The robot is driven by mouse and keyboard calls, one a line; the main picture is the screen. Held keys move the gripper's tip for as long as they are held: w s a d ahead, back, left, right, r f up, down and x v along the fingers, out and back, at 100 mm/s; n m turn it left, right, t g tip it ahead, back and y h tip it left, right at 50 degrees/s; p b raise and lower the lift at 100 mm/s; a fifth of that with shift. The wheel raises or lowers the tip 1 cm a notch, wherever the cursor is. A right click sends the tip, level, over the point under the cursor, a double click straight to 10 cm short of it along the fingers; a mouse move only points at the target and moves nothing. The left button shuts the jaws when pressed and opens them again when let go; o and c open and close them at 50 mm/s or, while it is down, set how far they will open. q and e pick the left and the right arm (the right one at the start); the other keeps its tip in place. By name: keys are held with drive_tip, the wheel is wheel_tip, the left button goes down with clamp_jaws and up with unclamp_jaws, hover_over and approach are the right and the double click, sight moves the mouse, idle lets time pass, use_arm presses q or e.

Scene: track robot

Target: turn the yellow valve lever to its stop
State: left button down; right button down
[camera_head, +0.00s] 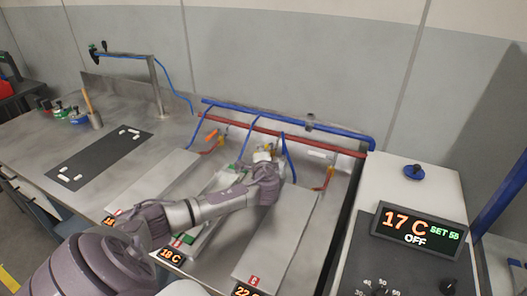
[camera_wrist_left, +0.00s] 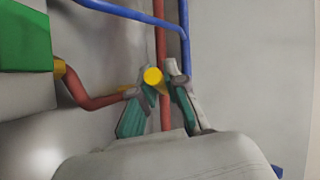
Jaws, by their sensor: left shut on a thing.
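The yellow valve lever (camera_wrist_left: 153,76) shows in the left wrist view as a round yellow end between the fingertips. My left gripper (camera_wrist_left: 158,80), with green and grey fingers, is shut on it. In the head view my left arm reaches in from the lower left, and my left gripper (camera_head: 263,157) is at the pipes behind the middle plate. There the gripper and wrist hide most of the lever, so its angle cannot be told. My right gripper is not in view.
A red pipe (camera_head: 285,133) and a blue pipe (camera_head: 330,131) run along the back, with thin blue hoses close to the gripper. A green block (camera_wrist_left: 25,38) is at the wrist view's left.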

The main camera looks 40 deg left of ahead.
use_arm(q)
drive_tip(key=shift+a+f+m+t+h+b, duration=0.1)
drive_tip(key=shift+a+m+t+h+b, duration=0.25)
drive_tip(key=shift+m+t+h, duration=0.35)
drive_tip(key=shift+a+f+m+t+h+b, duration=0.1)
drive_tip(key=shift+a+m+t+h+b, duration=0.25)
drive_tip(key=shift+m+t+h, duration=0.35)
drive_tip(key=shift+r+h, duration=0.15)
drive_tip(key=shift+h, duration=0.15)
drive_tip(key=c, duration=1.2)
unclamp_jaws()
drive_tip(key=v, duration=1.2)
drive_tip(key=shift+w, duration=0.1)
